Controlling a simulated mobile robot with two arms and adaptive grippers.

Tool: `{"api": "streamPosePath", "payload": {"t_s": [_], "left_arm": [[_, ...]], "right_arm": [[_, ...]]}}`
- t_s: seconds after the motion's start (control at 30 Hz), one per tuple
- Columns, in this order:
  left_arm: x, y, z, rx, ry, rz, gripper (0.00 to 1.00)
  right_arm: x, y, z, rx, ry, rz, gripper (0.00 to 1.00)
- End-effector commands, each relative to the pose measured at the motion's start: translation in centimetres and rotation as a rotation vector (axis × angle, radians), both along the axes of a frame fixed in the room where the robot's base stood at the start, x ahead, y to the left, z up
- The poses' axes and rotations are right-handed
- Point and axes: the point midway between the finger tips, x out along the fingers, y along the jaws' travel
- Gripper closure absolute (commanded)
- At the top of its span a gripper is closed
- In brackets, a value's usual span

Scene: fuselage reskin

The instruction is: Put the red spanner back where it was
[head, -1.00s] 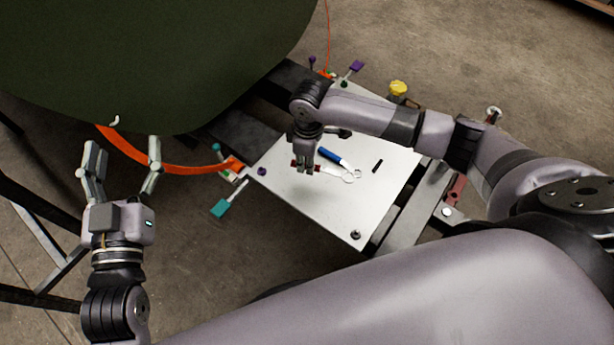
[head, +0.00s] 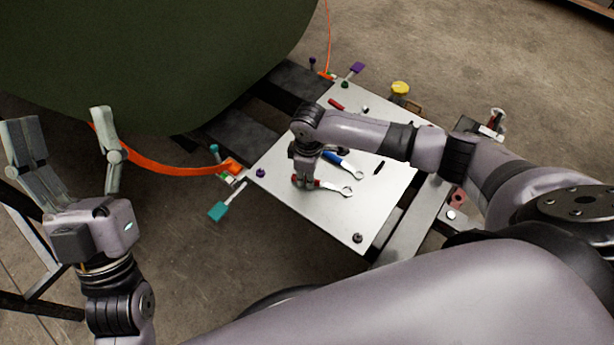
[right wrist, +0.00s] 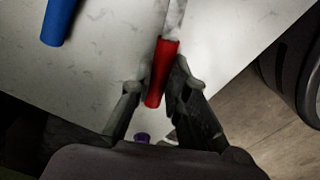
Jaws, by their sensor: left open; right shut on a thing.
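The red spanner has a red handle (right wrist: 162,72) and a bright metal shank. In the head view its shank and ring end (head: 340,189) point right, beside the blue-handled spanner (head: 336,158). My right gripper (head: 305,184) is shut on the red handle, with one finger on each side in the right wrist view (right wrist: 158,92). The spanner is at or just above the white board (head: 300,215); I cannot tell if it touches. My left gripper (head: 64,135) is open and empty at the far left, away from the board.
The blue handle also shows in the right wrist view (right wrist: 58,20). A small black piece (head: 379,167) and a red piece (head: 336,104) lie on the board. A dark green fuselage skin (head: 150,60) hangs at upper left. An orange strap (head: 170,170) runs to the board's left corner.

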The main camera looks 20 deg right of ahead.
Motion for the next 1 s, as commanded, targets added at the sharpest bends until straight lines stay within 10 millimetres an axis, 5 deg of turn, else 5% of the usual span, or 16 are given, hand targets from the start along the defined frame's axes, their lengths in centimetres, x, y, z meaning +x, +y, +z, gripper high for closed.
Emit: {"api": "streamPosePath", "payload": {"t_s": [0.3,0.33,0.63,1.0], "left_arm": [[0.08,-0.02,-0.01,0.001,0.005,0.0,0.33],[0.11,-0.02,-0.04,0.002,0.007,0.0,0.33],[0.1,-0.03,-0.03,0.002,0.007,0.0,0.33],[0.04,-0.01,0.05,0.001,0.003,0.0,0.33]], "right_arm": [[-0.01,0.04,-0.21,0.001,0.001,0.0,1.0],[-0.02,0.03,-0.26,0.001,0.001,0.0,0.84],[0.01,0.02,-0.22,0.0,0.0,0.0,0.64],[0.03,0.01,0.19,0.0,-0.001,0.001,0.64]]}}
